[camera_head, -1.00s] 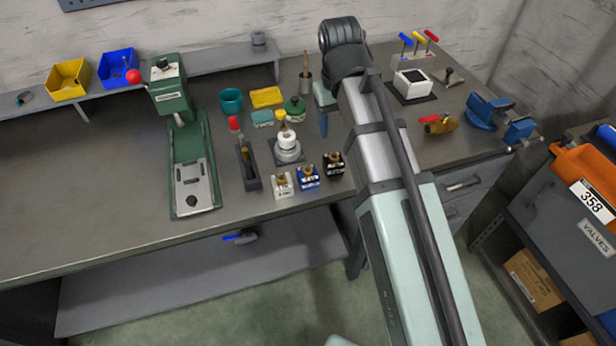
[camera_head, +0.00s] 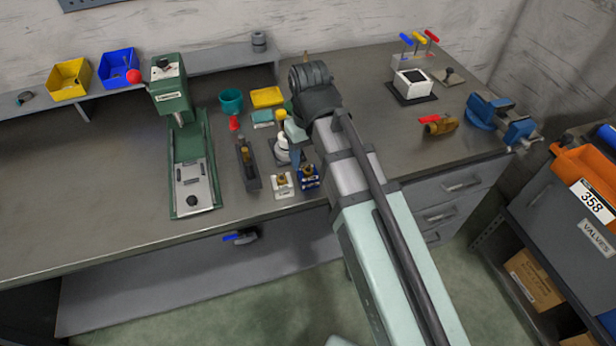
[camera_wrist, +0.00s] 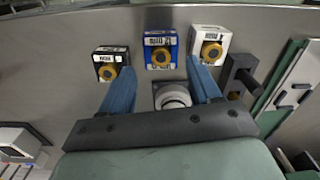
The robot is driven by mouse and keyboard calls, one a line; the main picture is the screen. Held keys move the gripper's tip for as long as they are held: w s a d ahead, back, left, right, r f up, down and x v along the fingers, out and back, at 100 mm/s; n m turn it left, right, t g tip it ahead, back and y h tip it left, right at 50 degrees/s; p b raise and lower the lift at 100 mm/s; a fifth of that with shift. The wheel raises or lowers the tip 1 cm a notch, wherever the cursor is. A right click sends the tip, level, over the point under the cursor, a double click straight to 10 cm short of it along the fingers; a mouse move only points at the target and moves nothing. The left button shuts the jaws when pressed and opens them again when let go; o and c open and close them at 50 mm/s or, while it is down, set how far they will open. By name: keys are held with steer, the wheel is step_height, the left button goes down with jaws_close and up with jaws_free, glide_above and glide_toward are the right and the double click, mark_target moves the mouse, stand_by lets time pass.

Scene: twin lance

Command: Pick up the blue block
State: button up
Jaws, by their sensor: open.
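The blue block (camera_head: 308,177) stands near the bench's front edge, with a brass-coloured round fitting on top. In the wrist view the blue block (camera_wrist: 160,52) is just beyond the gap between my fingertips. My gripper (camera_wrist: 160,66) is open, with two blue fingers and no block between them. In the head view my gripper (camera_head: 294,156) is partly hidden by my arm, close behind the blue block. I cannot tell its exact height above the bench.
A white block (camera_head: 282,185) stands left of the blue one. A black block (camera_wrist: 112,64) stands on its other side, hidden by my arm in the head view. A white-topped bottle (camera_wrist: 173,96) shows between my fingers' bases. A dark holder (camera_head: 248,165) and green press (camera_head: 190,165) stand left.

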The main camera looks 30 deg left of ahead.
mark_target(308, 171)
steer(key=shift+s+f, duration=0.15)
steer(key=shift+f, duration=2.95)
steer(key=c, duration=0.9)
